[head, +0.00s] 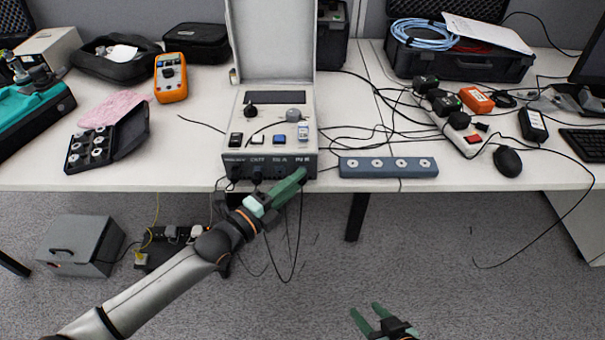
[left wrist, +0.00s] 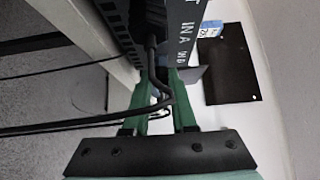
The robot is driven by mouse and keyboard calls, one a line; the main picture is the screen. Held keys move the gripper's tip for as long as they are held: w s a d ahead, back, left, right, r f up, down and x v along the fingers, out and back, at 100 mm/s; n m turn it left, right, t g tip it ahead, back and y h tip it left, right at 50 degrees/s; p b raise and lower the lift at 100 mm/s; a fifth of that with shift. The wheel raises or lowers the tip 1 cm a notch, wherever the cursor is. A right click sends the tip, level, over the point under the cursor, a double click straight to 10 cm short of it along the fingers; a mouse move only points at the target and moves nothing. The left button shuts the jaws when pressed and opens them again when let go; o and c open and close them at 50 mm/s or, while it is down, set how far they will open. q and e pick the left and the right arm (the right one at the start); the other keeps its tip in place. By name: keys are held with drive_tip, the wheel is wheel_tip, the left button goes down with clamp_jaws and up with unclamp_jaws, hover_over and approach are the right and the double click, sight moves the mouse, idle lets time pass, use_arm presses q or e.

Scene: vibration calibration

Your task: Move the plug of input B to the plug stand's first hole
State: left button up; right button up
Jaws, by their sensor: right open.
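The calibrator (head: 268,120) stands open on the table, its labelled front panel (head: 240,161) facing me with sockets and cables. My left gripper (head: 299,178) is at the panel's right end, over the input B area, and hides the plug there. A black cable (head: 300,225) hangs down beside its fingertips. In the left wrist view, its green fingers (left wrist: 161,95) are apart close to the panel, with black cables (left wrist: 155,75) across the gap; whether they grip a plug is unclear. The plug stand (head: 350,168), a blue-grey bar with several holes, lies right of the calibrator. My right gripper (head: 366,315) is open and empty, low in front of the table.
Cables (head: 365,130) run behind the plug stand to a power strip (head: 462,133) with adapters. A mouse (head: 508,161) lies farther right. An orange multimeter (head: 171,78) and a black case of discs (head: 130,128) are on the left. The floor before the table is mostly clear.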

use_arm(q)
clamp_jaws()
drive_tip(key=shift+s+p, duration=0.4)
drive_tip(key=shift+p, duration=0.1)
idle(0.4)
drive_tip(key=shift+s+p, duration=0.45)
idle(0.7)
drive_tip(key=shift+s, duration=0.25)
drive_tip(key=shift+s+p, duration=1.15)
drive_tip(key=shift+s, duration=0.3)
